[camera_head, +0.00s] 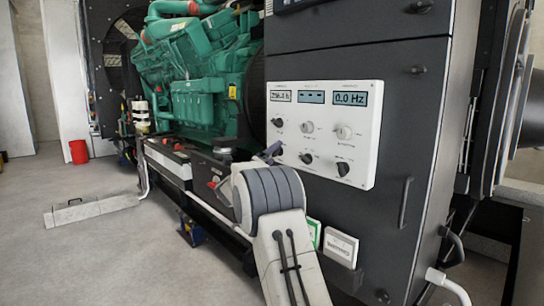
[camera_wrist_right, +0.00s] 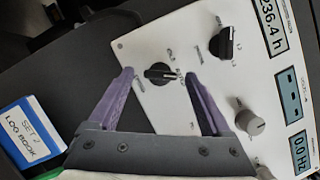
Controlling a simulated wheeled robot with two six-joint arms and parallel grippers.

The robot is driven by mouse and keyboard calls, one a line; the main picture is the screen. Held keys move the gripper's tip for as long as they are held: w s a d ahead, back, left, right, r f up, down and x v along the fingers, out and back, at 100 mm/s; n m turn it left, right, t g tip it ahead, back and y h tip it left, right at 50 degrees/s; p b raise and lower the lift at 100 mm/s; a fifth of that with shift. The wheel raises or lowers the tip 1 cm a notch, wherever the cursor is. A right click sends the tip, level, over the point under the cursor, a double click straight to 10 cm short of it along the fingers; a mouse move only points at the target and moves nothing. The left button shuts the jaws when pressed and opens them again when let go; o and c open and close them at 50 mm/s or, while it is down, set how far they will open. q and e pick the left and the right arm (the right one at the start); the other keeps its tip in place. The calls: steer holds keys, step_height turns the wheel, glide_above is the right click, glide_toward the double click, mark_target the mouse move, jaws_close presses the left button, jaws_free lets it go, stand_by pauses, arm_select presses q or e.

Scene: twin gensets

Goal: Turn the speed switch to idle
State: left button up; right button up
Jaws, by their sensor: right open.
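The white control panel (camera_head: 365,115) is on the dark cabinet. In the right wrist view it shows tilted (camera_wrist_right: 140,45). A black rotary switch (camera_wrist_right: 160,74) at its lower left lies between the fingertips of my right gripper (camera_wrist_right: 161,76). The gripper is open, one purple finger on each side; I cannot tell whether they touch the switch. In the head view my right gripper (camera_head: 268,154) reaches the panel's lower left edge and hides that switch. Other black switches (camera_head: 306,158) (camera_head: 343,169) sit along the lower row. The labels are too small to read, so I cannot tell which is the speed switch.
Another black switch (camera_wrist_right: 225,42) and a grey knob (camera_wrist_right: 250,122) are near the gripper. A blue and white log book (camera_wrist_right: 32,133) is at left in the wrist view. A green engine (camera_head: 200,75) stands left of the cabinet; a cabinet handle (camera_head: 405,202) is at right.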

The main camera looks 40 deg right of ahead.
jaws_close()
steer(key=shift+r+n+g+y+p, duration=0.25)
steer(key=shift+n+y+p, duration=0.4)
steer(key=shift+n+p, duration=2.05)
steer(key=shift+r+n+g+y+p, duration=0.1)
steer(key=shift+n+g+y+p, duration=0.55)
steer(key=shift+p, duration=3.7)
steer(key=shift+r+n+y+p, duration=0.1)
steer(key=shift+n+y+p, duration=0.6)
steer(key=shift+n+p, duration=2.25)
steer(key=shift+m+p, duration=0.55)
steer(key=shift+m, duration=0.05)
jaws_free()
steer(key=b+v, duration=0.1)
steer(key=v, duration=0.9)
steer(key=shift+a, duration=0.25)
